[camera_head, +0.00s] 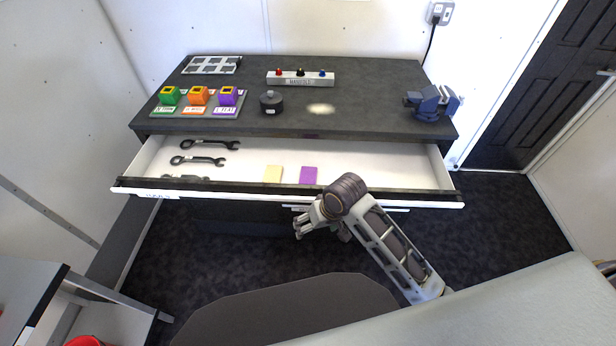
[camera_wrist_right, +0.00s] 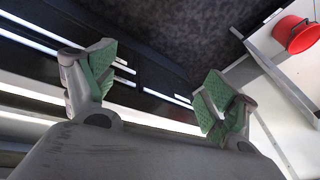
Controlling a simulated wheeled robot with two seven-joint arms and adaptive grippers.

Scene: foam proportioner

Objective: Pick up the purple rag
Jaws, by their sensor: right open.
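The purple rag (camera_head: 308,175) lies flat in the open top drawer (camera_head: 370,165), right of a pale yellow rag (camera_head: 273,174). My right gripper (camera_head: 302,228) is in front of the drawer and below its front edge, apart from the rag. In the right wrist view its two green-padded fingers (camera_wrist_right: 160,92) are spread wide with nothing between them. The purple rag is not in the right wrist view. My left gripper is in neither view.
The workbench top (camera_head: 350,90) holds coloured blocks (camera_head: 198,97), a button box (camera_head: 300,78) and a blue vise (camera_head: 432,102). The drawer's right part is clear. A red bucket (camera_wrist_right: 298,35) stands aside.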

